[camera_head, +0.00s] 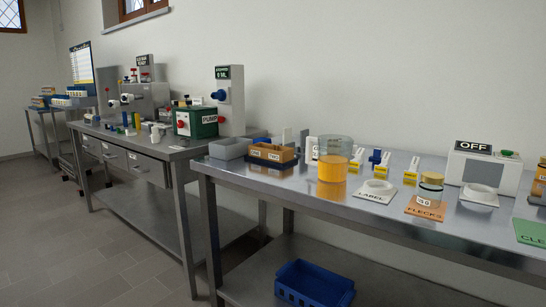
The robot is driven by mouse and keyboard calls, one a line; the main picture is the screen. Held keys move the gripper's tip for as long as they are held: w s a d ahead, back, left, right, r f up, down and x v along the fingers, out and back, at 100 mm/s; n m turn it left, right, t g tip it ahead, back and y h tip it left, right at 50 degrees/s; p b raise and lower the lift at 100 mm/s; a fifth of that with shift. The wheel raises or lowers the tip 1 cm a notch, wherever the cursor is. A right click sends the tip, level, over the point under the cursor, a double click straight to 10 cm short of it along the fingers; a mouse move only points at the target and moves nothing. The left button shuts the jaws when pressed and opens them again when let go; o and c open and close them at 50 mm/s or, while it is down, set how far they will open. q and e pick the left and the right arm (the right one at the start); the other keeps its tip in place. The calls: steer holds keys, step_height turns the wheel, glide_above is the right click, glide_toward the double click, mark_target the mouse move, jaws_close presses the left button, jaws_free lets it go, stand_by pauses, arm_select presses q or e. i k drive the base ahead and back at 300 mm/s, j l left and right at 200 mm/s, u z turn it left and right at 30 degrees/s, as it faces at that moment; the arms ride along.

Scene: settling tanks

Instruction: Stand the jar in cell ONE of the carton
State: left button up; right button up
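An orange-brown carton (273,161) stands at the table's left end. It has small white labels on its front, too small to read for sure, and dark cells whose insides I cannot make out. Neither of my grippers is in view.
A large glass beaker of orange liquid (331,172) stands between carton and jar. A white LABEL plate with a ring (376,191) lies left of the jar. A grey bin (229,148), yellow-based stands (355,163) and an OFF box (482,168) are nearby. The table's front strip (330,205) is clear.

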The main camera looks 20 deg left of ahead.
mark_target(271, 152)
steer(key=i+l+z, duration=0.25)
steer(key=i, duration=0.3)
steer(key=i+l+z, duration=0.25)
steer(key=i, duration=0.35)
steer(key=k+j+z, duration=0.1)
steer(key=k, duration=0.25)
steer(key=i+l, duration=0.15)
steer(key=i+j, duration=0.1)
steer(key=i, duration=0.15)
steer(key=j+u, duration=0.05)
